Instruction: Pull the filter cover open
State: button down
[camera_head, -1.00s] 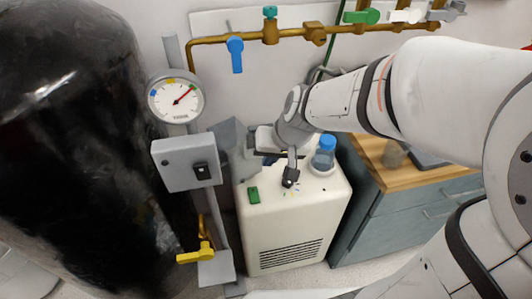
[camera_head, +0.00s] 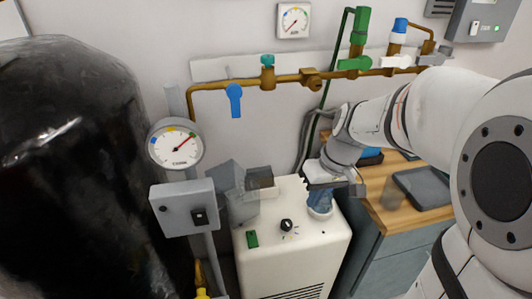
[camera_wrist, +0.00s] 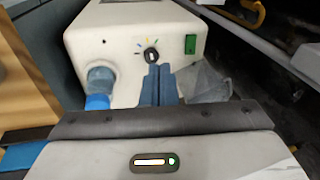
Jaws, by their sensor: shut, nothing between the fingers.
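A cream machine (camera_head: 290,252) stands on the floor with a black knob (camera_head: 287,225) and a green switch (camera_head: 252,239) on top. A translucent grey flap-like piece (camera_head: 236,190), which may be the filter cover, is at its back left beside a small grey box (camera_head: 261,179). The translucent piece also shows in the wrist view (camera_wrist: 207,82), right of my fingers. My gripper (camera_wrist: 159,72) is shut and empty, apart from that piece.
A black tank (camera_head: 75,180) stands at the left, with a gauge (camera_head: 175,146) and a grey switch box (camera_head: 183,208) beside it. Brass pipes with valves (camera_head: 235,98) run along the wall. A wood-topped cabinet (camera_head: 385,205) with a dark tray stands at the right.

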jog(key=w+f+n+y, duration=0.2)
jog(key=w+f+n, duration=0.15)
jog(key=w, duration=0.55)
jog(key=w+f+n+y, duration=0.25)
jog(key=w+f, duration=0.25)
jog(key=w, duration=0.3)
jog(key=shift+m, duration=0.5)
jog(key=x, duration=1)
jog(key=shift+a, duration=0.45)
jog(key=shift+s+a+f, duration=0.1)
jog(key=shift+s+a, duration=0.45)
jog(key=shift+a, duration=0.25)
jog(key=shift+s+a+f, duration=0.1)
jog(key=shift+s+a, duration=0.45)
jog(key=shift+a, duration=0.3)
